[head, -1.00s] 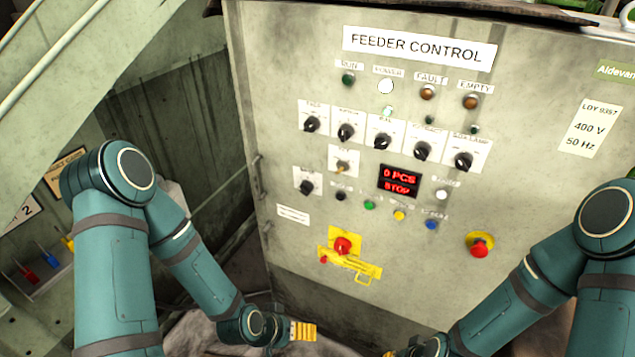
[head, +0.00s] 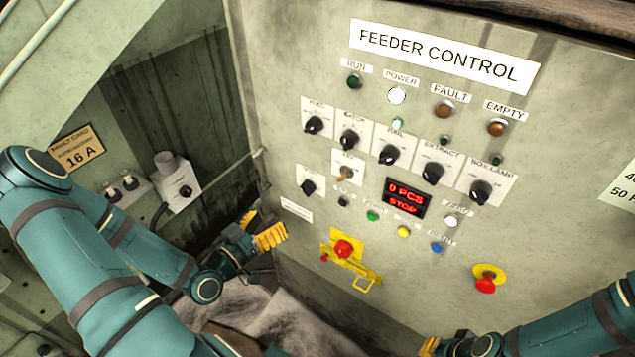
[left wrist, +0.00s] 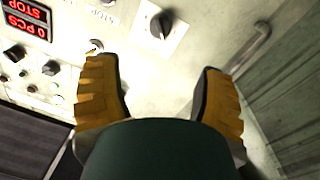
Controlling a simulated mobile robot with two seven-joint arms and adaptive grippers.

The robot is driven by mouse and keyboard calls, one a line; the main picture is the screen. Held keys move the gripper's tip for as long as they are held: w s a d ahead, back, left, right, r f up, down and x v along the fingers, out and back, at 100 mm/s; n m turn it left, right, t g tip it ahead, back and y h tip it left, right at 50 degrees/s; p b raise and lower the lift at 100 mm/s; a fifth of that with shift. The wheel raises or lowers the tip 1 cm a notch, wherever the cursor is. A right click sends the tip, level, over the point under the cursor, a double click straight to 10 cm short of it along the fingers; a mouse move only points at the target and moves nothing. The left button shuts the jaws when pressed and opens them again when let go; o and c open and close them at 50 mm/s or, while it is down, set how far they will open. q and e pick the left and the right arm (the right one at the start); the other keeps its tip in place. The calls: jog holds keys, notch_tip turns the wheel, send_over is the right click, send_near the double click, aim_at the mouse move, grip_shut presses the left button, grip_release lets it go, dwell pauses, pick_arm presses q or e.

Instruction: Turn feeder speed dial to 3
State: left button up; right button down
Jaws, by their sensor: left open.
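The feeder control panel (head: 300,60) carries a row of black dials on white plates. The leftmost dial (head: 314,125) has a small label that looks like "FEED"; its scale is too small to read. My left gripper (head: 262,230) is open and empty, below and left of the dials and apart from them. In the left wrist view its two yellow fingers (left wrist: 160,95) are spread, with a black dial (left wrist: 162,25) beyond them, probably the lower-left one (head: 308,187). My right gripper (head: 430,346) shows only a yellow tip at the bottom edge.
A red display (head: 405,197) reads "0 PCS STOP". Small buttons sit below the dials. A red switch on a yellow plate (head: 344,249) and a red mushroom button (head: 486,282) are lower. A handle bar runs along the cabinet's left edge. A grey socket box (head: 178,190) stands left.

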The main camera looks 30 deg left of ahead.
aim_at(303, 191)
pick_arm(q)
jog(key=w, duration=0.4)
jog(key=w+d, duration=0.1)
jog(key=w, duration=0.4)
jog(key=w+d+b, duration=0.1)
jog(key=w, duration=0.3)
jog(key=shift+w, duration=0.25)
grip_shut()
